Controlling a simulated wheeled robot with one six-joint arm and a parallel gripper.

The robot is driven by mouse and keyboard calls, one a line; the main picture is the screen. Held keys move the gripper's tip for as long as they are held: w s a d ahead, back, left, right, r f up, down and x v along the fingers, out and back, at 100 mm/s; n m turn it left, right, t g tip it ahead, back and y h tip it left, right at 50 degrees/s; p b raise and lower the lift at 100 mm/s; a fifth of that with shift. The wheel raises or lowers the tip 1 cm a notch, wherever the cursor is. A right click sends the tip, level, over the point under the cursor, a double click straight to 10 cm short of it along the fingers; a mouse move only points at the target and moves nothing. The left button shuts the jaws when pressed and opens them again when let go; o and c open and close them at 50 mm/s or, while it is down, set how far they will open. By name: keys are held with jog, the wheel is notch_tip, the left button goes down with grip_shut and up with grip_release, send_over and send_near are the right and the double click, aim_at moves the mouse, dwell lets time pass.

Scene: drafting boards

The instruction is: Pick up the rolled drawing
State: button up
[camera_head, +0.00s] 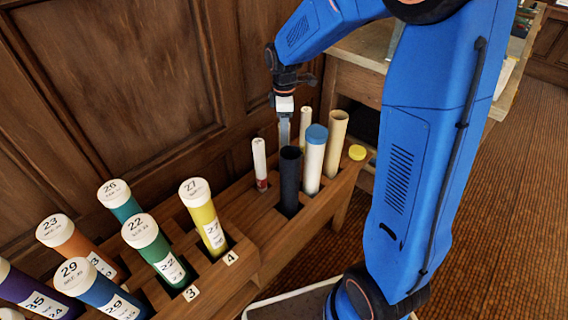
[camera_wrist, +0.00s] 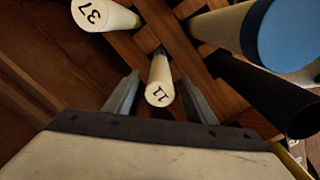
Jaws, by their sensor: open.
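Thin pale rolls stand in the wooden rack. One white roll with a red mark (camera_head: 260,162) is near the wall, and a cream roll (camera_head: 305,128) stands farther right. In the wrist view, a slim roll marked 11 (camera_wrist: 160,88) lies between my two fingers, with clear gaps on both sides. I cannot tell for certain which head-view roll it is. Another roll, marked 37 (camera_wrist: 105,14), is at upper left. My gripper (camera_head: 284,140) is open and points down, just behind the black tube (camera_head: 290,180). The black tube partly hides the fingertips.
Several white-capped, numbered tubes, including a yellow one (camera_head: 207,218), fill the left of the rack (camera_head: 262,225). A wood-panelled wall (camera_head: 120,80) rises behind.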

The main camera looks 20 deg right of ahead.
jog(key=shift+f, duration=1.1)
grip_shut()
